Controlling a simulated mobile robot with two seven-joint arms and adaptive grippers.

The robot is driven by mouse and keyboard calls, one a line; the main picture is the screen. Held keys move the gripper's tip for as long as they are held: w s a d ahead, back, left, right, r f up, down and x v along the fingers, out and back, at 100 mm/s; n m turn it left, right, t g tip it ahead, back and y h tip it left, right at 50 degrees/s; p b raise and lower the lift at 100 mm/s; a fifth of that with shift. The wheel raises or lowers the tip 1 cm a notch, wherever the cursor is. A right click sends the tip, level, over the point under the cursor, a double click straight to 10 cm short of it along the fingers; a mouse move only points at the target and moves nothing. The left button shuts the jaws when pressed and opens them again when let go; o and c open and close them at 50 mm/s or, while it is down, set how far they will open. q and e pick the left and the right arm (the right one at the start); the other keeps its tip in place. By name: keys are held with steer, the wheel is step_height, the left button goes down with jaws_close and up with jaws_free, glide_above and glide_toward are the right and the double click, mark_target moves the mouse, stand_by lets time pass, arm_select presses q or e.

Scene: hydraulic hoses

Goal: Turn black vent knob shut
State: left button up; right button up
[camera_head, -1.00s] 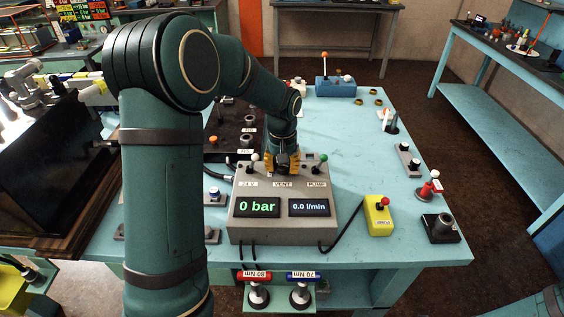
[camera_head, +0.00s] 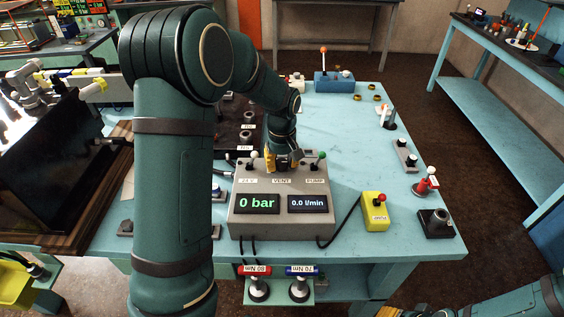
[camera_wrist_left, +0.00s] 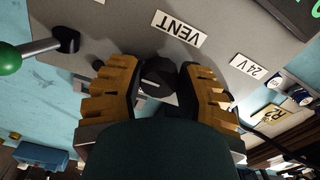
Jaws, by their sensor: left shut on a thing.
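The grey control box (camera_head: 280,210) has labels 24 V, VENT and PUMP on top and displays reading 0 bar and 0.0 l/min. The black vent knob (camera_wrist_left: 158,76) shows in the left wrist view between the yellow fingers of my left gripper (camera_wrist_left: 160,84), beside the VENT label (camera_wrist_left: 179,28). My left gripper is shut on the knob; in the head view it (camera_head: 284,162) points down on the box top and hides the knob.
A white-tipped lever (camera_head: 253,155) and a green-tipped lever (camera_head: 320,156) flank my left gripper. A yellow pump box (camera_head: 375,212) with a red button stands to the right.

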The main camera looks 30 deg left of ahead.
mark_target(282, 163)
arm_select(q)
steer(key=shift+f, duration=0.1)
steer(key=o, duration=1.2)
step_height(282, 163, up, 12)
steer(key=shift+r, duration=0.1)
